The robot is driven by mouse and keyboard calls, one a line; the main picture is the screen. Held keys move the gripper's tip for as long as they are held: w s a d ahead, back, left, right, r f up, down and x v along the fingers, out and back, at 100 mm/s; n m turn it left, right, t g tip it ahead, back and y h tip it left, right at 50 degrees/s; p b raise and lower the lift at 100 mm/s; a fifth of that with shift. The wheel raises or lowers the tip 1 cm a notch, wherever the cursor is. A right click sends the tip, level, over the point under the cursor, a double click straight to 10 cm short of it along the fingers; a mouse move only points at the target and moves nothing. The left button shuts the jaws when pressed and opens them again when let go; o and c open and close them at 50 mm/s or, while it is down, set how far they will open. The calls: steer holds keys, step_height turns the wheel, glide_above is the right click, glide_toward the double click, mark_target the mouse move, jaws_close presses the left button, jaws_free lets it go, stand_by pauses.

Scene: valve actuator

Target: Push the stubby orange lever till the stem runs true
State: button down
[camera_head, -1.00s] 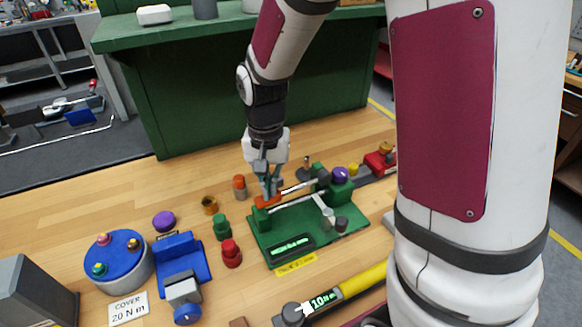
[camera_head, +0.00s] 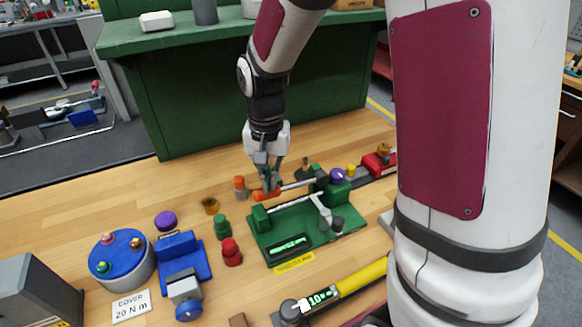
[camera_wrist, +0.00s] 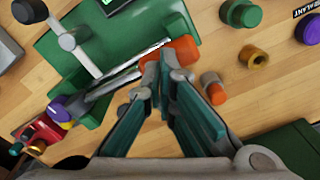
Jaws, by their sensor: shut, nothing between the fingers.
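The stubby orange lever grip (camera_head: 266,195) is at the left end of a pale rod over the back edge of the green fixture (camera_head: 345,240). In the wrist view the orange grip (camera_wrist: 184,50) is just right of my fingertips. My gripper (camera_head: 270,188) points down at the grip, shut and empty; its tips (camera_wrist: 165,58) look close against it, but I cannot tell whether they touch. A second silvery rod (camera_head: 292,203), perhaps the stem, runs in front of the lever. The fixture's display (camera_head: 290,245) is lit green, its text too small to read.
A purple knob (camera_head: 337,176) and a pale grey-ended lever (camera_head: 321,208) are on the fixture's right. A yellow-handled torque wrench (camera_head: 350,285) lies in front. Bare wood lies behind.

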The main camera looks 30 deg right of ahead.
step_height(320, 180, up, 8)
steer(key=d+p, duration=0.1)
steer(key=p, duration=0.3)
steer(key=shift+d+f, duration=0.15)
steer(key=shift+d, duration=0.1)
stand_by(0.6)
steer(key=shift+r+p, duration=1)
steer(key=shift+r, duration=1.45)
steer(key=s+r+n+t, duration=0.2)
steer(key=s+r, duration=0.4)
steer(key=s, duration=0.5)
steer(key=s+r+n+t, duration=0.3)
steer(key=s+r, duration=0.3)
steer(key=s, duration=0.6)
steer(key=shift+r+n+t, duration=0.25)
steer(key=shift+n+t, duration=0.05)
steer(key=shift+n, duration=0.2)
